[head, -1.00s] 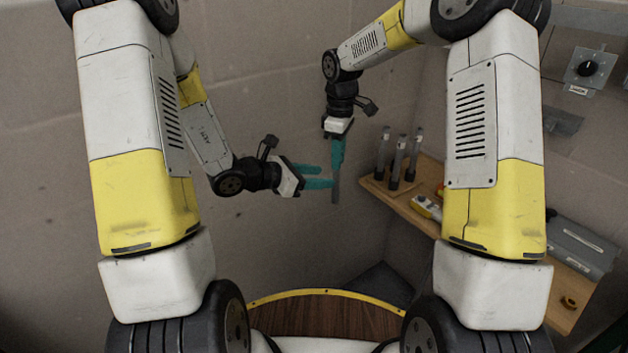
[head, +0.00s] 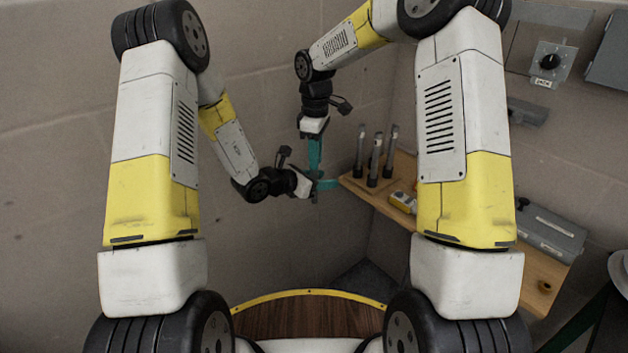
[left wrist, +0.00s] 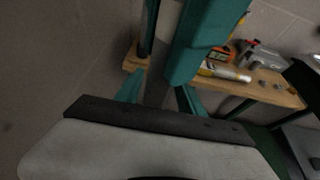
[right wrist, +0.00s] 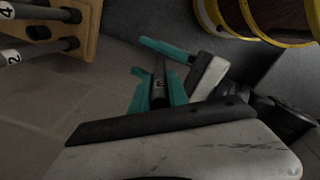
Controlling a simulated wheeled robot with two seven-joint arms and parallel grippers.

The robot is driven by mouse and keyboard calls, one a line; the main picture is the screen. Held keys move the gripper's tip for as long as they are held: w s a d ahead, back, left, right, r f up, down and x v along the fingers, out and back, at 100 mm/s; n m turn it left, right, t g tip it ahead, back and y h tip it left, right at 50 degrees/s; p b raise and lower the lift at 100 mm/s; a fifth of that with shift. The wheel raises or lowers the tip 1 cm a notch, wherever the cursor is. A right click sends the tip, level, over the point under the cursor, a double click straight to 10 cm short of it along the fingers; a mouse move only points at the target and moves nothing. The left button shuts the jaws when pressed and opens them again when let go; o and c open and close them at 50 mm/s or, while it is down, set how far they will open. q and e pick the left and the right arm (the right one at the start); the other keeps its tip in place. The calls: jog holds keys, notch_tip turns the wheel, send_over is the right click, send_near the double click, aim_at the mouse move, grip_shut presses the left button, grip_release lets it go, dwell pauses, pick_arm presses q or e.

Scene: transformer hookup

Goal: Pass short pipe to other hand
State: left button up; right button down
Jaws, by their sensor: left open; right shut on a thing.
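The short pipe is a grey tube, largely hidden by the fingers in the head view, with its lower end (head: 315,198) showing. My right gripper (head: 314,158) points down and is shut on the pipe's upper part. My left gripper (head: 326,184) comes in from the left, open, with its teal fingers around the pipe below the right fingers. In the left wrist view the pipe (left wrist: 158,88) stands between the left fingers, with right-gripper fingers close above. In the right wrist view the pipe's dark end (right wrist: 159,84) sits between the right fingers, with the left fingers crossing beyond.
A dial box (head: 550,62) is on the wall. The space left of the grippers is clear.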

pick_arm(q)
jog(key=shift+w+d+f, duration=0.1)
jog(key=shift+w+d, duration=0.05)
grip_shut()
pick_arm(e)
jog(key=c, duration=1.2)
grip_release()
